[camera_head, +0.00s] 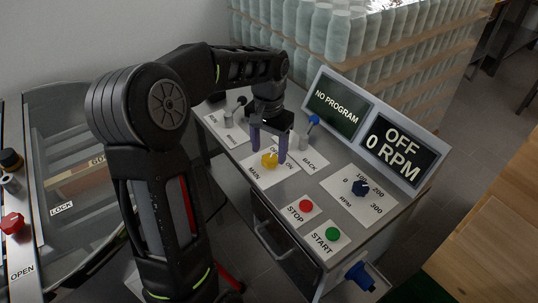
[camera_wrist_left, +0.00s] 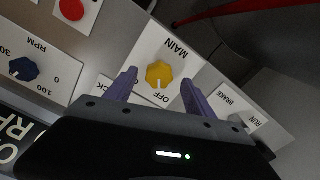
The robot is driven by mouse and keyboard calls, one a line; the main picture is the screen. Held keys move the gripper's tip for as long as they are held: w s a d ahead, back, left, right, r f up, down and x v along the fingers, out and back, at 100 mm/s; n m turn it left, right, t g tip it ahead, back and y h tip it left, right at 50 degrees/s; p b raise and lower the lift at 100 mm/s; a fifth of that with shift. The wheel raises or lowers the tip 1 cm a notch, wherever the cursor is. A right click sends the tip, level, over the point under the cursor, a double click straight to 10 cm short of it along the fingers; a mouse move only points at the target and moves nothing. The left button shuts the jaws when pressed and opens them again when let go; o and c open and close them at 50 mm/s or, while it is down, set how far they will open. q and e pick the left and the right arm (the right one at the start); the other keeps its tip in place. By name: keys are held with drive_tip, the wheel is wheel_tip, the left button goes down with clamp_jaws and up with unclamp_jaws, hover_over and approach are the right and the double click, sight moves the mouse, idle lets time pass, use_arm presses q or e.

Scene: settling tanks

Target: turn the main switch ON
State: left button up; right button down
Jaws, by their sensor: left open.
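The main switch is a yellow lobed knob (camera_head: 269,160) on a white plate lettered MAIN on the grey console. It also shows in the left wrist view (camera_wrist_left: 159,74), where its white mark points toward the word OFF. My left gripper (camera_head: 270,152) reaches down over the plate with its two purple fingers open. In the left wrist view the left gripper (camera_wrist_left: 158,82) has one finger on each side of the knob, with gaps between. Whether the fingertips are level with the knob I cannot tell. My right gripper is not in view.
Close by are a blue-tipped lever (camera_head: 313,121), the BRAKE/RUN plate (camera_head: 228,121), a blue RPM dial (camera_head: 360,188), a red STOP button (camera_head: 306,206) and a green START button (camera_head: 332,234). Displays (camera_head: 394,147) read NO PROGRAM and OFF 0 RPM. Stacked bottles (camera_head: 340,35) stand behind.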

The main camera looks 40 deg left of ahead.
sight(270, 161)
use_arm(q)
drive_tip(key=shift+f, duration=1.45)
drive_tip(key=shift+c, duration=0.5)
clamp_jaws()
